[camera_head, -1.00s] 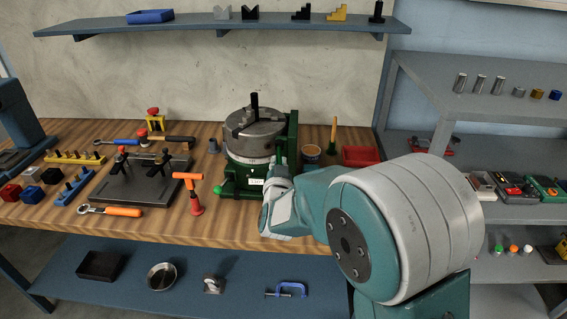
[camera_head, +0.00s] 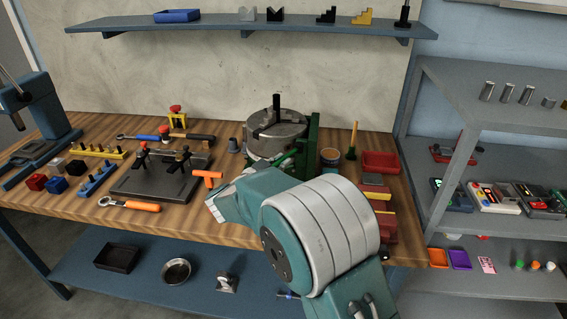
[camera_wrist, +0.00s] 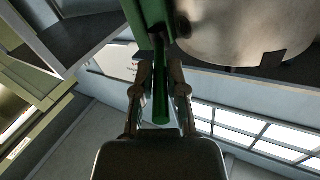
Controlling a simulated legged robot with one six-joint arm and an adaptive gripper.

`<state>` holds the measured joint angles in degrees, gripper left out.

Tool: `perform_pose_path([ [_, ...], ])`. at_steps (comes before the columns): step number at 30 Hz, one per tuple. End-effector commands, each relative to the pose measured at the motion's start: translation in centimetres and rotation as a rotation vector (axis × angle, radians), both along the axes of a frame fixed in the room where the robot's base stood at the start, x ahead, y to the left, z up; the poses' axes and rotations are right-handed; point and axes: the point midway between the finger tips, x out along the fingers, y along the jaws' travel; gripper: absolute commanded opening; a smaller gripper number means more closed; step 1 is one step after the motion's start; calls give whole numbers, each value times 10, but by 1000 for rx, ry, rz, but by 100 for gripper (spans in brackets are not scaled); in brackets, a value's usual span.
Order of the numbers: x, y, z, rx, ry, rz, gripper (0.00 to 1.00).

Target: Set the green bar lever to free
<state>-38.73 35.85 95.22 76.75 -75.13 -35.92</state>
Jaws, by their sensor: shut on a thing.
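The green bar lever (camera_wrist: 161,95) runs down from a green upright (camera_wrist: 150,22) in the wrist view. My gripper (camera_wrist: 159,78) has one finger on each side of the bar and is shut on it. In the head view, the grey round chuck (camera_head: 276,132) with a black post sits on its base, with the green upright (camera_head: 313,133) at its right side. My arm covers the base's lower front, so the lever's grip and my fingertips are hidden there. I cannot read any position marking.
A dark fixture plate (camera_head: 160,183) and an orange-handled T-tool (camera_head: 208,179) stand left of the chuck. A cup (camera_head: 330,157), a red bin (camera_head: 381,163) and red blocks lie to the right. A blue shelf (camera_head: 240,38) hangs above. Grey shelving (camera_head: 480,105) borders the right.

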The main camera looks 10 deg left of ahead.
Motion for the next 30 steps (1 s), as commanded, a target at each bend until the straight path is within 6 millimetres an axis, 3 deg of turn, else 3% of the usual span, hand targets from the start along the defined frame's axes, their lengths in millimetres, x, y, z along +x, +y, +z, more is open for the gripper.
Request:
perform_pose_path([
  [16,2,4,1,-1,-2,-22,0],
  [18,2,4,1,-2,-3,-21,40],
  [19,2,4,1,-1,-2,-22,52],
  [30,1,2,1,0,-2,-25,52],
])
